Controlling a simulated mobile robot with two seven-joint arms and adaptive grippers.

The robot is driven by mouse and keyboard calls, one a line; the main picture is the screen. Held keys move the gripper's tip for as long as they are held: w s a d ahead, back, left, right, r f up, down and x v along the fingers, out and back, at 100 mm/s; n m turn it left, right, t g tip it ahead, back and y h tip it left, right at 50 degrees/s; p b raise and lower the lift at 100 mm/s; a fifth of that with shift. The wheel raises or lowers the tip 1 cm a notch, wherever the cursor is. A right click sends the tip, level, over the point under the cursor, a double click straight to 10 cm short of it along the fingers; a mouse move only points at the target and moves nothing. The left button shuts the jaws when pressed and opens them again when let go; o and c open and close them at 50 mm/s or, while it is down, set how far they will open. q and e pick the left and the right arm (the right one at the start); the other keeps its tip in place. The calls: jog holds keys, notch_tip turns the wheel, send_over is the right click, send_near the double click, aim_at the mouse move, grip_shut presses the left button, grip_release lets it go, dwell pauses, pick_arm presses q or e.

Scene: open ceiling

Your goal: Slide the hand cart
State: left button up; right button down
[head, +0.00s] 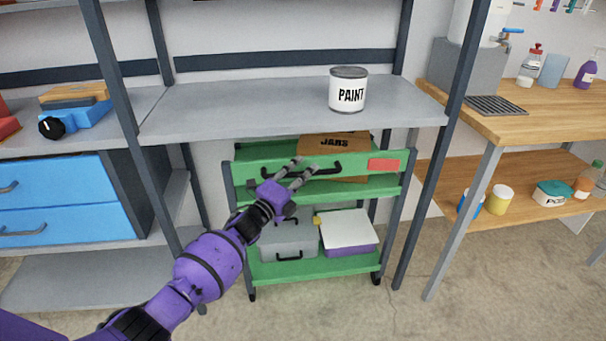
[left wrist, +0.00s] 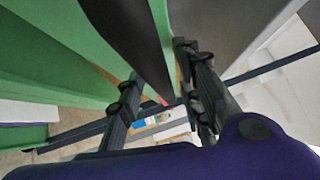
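The green hand cart (head: 315,268) stands under a grey shelf, on dark wheels. A black handle (head: 329,169) is on its upper green front, beside a red label (head: 384,165). My left gripper (head: 306,166) is at the handle with its fingers spread. In the left wrist view, a dark bar (left wrist: 140,40), apparently the handle, runs between the open fingers (left wrist: 163,92), with green cart panels to the left. Whether the fingers touch the bar is unclear. My right gripper is in neither view.
A cardboard box (head: 334,142) is on the cart's top; a grey case (head: 288,240) and a white-topped purple box (head: 347,228) are below. A paint can (head: 348,90) stands on the shelf above. Shelf posts flank the cart. Floor (head: 400,310) in front is clear.

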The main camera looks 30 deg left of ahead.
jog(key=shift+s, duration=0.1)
pick_arm(q)
jog(key=shift+s, duration=0.2)
jog(key=v, duration=1.1)
jog(key=shift+s, duration=0.3)
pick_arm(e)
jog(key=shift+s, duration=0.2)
pick_arm(q)
jog(key=shift+a+f, duration=0.1)
